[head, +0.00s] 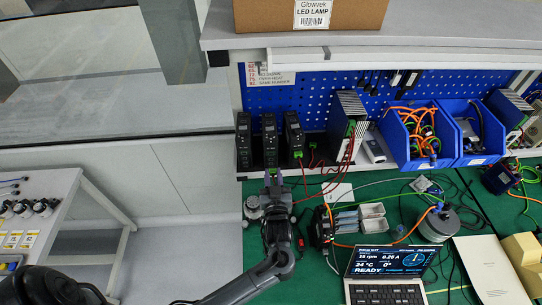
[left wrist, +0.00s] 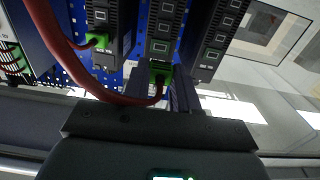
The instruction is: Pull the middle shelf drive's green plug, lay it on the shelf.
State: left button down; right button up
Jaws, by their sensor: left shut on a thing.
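Three black drives stand side by side on the shelf. The middle drive (head: 270,140) is also in the left wrist view (left wrist: 166,28). Its green plug (head: 273,171) is at the drive's lower front end; it shows between my fingers in the left wrist view (left wrist: 160,72). My left gripper (head: 272,182) is shut on this plug, just below and in front of the drive. I cannot tell whether the plug is still seated. A red cable curves close to the plug in the wrist view (left wrist: 125,98). My right gripper is out of view.
Neighbouring drives stand close on the left (head: 243,142) and right (head: 294,132); the right one has a green plug (head: 298,154). Red wires run to a power supply (head: 347,118). Blue bins (head: 410,150) stand further right. A laptop (head: 388,275) is on the green bench.

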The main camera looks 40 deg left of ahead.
pick_arm(q)
jog(key=shift+r, duration=0.2)
jog(key=shift+w+d, duration=0.15)
jog(key=m+t+h+b, duration=0.2)
jog(key=h+b, duration=0.1)
jog(key=b, duration=0.9)
send_over(323, 166)
jog(key=w+d+v, duration=0.1)
jog(key=d+v, duration=0.1)
jog(key=v, duration=0.7)
jog(key=w+a+f+b, duration=0.2)
jog(key=b, duration=0.1)
jog(key=w+a+f+b, duration=0.1)
jog(key=w+a+b, duration=0.1)
jog(key=b, duration=0.1)
jog(key=w+a+f+b, duration=0.2)
jog(key=a+b, duration=0.1)
jog(key=shift+w+f+b, duration=0.25)
jog(key=shift+f+b, duration=0.05)
jog(key=shift+f, duration=0.05)
jog(key=shift+w+a+f, duration=0.1)
jog(key=shift+a+f, duration=0.05)
jog(key=shift+f, duration=0.35)
jog(key=shift+f+b, duration=0.45)
jog(key=shift+f, duration=0.1)
